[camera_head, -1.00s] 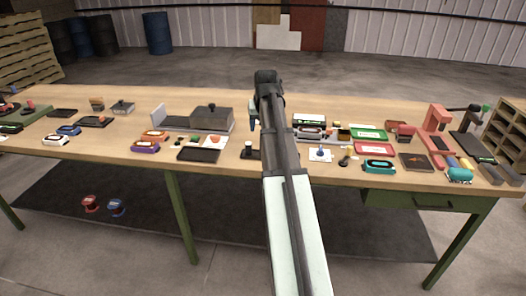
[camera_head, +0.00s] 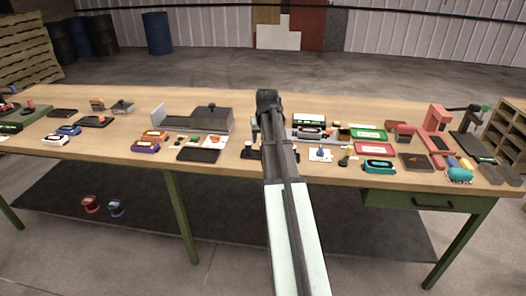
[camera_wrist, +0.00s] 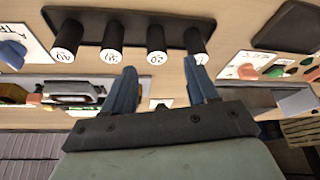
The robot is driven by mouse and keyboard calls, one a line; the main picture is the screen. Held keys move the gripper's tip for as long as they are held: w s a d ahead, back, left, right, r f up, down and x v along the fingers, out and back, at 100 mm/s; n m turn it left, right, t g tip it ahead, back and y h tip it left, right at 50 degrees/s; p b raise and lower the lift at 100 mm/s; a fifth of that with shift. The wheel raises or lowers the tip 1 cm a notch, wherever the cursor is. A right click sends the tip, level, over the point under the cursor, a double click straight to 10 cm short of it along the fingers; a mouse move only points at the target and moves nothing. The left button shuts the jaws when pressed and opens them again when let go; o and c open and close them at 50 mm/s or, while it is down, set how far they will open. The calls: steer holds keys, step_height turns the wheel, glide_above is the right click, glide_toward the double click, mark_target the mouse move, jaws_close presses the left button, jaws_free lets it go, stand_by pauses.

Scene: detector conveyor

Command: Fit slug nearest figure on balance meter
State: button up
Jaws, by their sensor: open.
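Several black cylindrical slugs stand in a row on a dark rack (camera_wrist: 130,18) in the wrist view. Their white ends carry handwritten figures: a leftmost slug (camera_wrist: 68,40) that seems to read 40, a 30 slug (camera_wrist: 112,42) and a 20 slug (camera_wrist: 157,42). The rightmost slug (camera_wrist: 197,42) has its figure partly covered by my right finger. My gripper (camera_wrist: 164,84) is open and empty, its blue fingers pointing toward the row. In the head view my arm hides most of the rack. I cannot tell for certain which device is the balance meter.
A device with a display (camera_head: 309,120) stands right of my arm. A grey box on a long base (camera_head: 212,118) is to the left. White cards with coloured pieces (camera_wrist: 272,68) flank the rack. Tools and cases crowd the bench (camera_head: 330,178).

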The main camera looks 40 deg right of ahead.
steer(key=shift+x, duration=2.55)
steer(key=shift+s+d, duration=0.1)
steer(key=shift+d, duration=0.05)
jaws_close()
